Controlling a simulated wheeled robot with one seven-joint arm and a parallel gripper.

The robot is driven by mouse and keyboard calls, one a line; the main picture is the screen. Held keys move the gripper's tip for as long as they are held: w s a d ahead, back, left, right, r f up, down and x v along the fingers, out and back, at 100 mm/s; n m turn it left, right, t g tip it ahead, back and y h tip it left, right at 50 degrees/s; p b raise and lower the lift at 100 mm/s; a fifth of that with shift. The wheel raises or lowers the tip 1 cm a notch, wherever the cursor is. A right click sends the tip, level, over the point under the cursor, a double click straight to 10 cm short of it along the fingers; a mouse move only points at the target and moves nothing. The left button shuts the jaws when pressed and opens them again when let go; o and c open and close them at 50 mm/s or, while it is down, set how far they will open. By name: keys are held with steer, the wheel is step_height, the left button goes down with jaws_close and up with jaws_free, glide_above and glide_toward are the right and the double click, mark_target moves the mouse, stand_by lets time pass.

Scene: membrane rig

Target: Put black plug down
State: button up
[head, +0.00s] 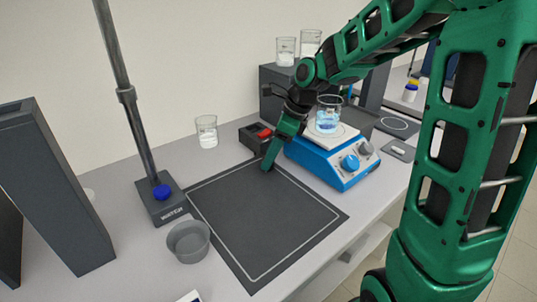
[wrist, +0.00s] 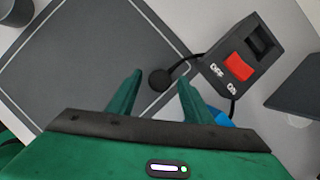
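The black plug (wrist: 160,80) is a small round dark piece on a black cable in the wrist view. It lies at the edge of the dark mat (wrist: 70,65), between the tips of my gripper's fingers. My gripper (wrist: 160,77) is open, with a gap visible on both sides of the plug. In the head view, my gripper (head: 270,164) points down at the mat's back corner, and I cannot make out the plug there. The cable runs to a black switch box (wrist: 250,55) with a red rocker marked OFF and ON.
A blue hotplate (head: 330,160) with a beaker (head: 328,113) stands right of my gripper. Another beaker (head: 207,131) stands behind the mat. A stand marked WATER (head: 163,205) and a grey cup (head: 188,241) are at the left.

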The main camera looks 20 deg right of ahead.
steer(key=v, duration=1.2)
steer(key=s+d+f+n+g+h, duration=0.1)
steer(key=s+d+f+n, duration=0.2)
steer(key=s+n, duration=0.3)
steer(key=s+d+f+n+h, duration=0.1)
steer(key=s+d+f+n, duration=0.3)
steer(key=s, duration=0.8)
steer(key=s+d+f+n+g+h, duration=0.1)
steer(key=s+d+f+n, duration=0.2)
steer(key=s+d+n, duration=0.2)
steer(key=s+n, duration=0.3)
steer(key=s, duration=0.1)
steer(key=shift+s+f+g+h, duration=0.2)
steer(key=shift+s+g+h, duration=0.1)
steer(key=shift+s, duration=0.1)
steer(key=shift+d, duration=0.1)
